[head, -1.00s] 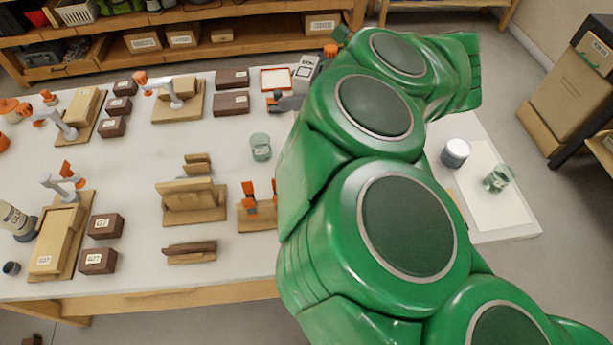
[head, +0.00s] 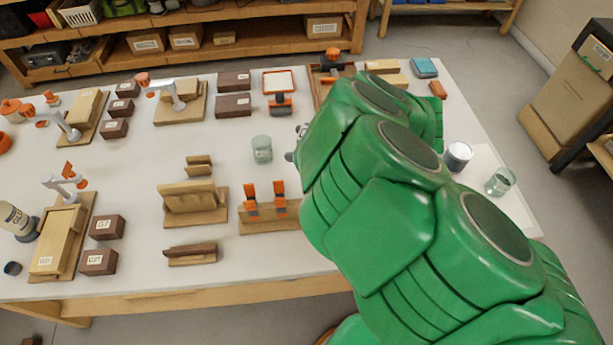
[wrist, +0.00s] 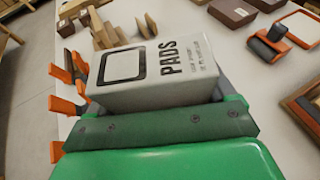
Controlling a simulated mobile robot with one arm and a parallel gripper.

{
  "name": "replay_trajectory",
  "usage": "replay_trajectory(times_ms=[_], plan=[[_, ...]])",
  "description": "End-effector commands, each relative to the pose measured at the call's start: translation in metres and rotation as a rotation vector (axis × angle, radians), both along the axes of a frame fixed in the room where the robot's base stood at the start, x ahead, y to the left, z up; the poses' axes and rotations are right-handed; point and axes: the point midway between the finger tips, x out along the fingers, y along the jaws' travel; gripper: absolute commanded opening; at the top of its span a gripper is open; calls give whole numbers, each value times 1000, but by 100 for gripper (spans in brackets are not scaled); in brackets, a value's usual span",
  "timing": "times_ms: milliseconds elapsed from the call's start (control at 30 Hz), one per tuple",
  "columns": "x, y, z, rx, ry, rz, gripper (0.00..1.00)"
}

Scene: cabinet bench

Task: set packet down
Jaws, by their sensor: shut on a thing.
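The packet, a white box marked PADS (wrist: 155,72), lies between the jaws of my gripper (wrist: 155,88) in the wrist view. My gripper is shut on it. In the head view my green arm hides the packet and most of the gripper; only a small grey part of the gripper (head: 298,143) shows, just right of the glass cup (head: 262,149). The wrist view looks past the packet over the white tabletop (head: 225,137). I cannot tell whether the packet touches the table.
A wooden stand with orange clips (head: 265,215) stands nearer the front, with a slotted wooden rack (head: 193,204) left of it. A red-rimmed tray (head: 278,81) and an orange-and-dark tool (head: 281,105) lie farther back. A white-topped jar (head: 458,156) and another glass (head: 500,181) stand at right.

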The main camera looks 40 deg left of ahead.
Motion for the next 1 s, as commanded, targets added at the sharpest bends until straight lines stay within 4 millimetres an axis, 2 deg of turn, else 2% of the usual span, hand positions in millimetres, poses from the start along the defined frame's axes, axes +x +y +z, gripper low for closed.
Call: replay_trajectory(times_ms=[400,767,1000], plan=[[0,0,-46,-1,3,-2,53],[0,0,-61,1,1,1,53],[0,1,-85,1,4,0,53]])
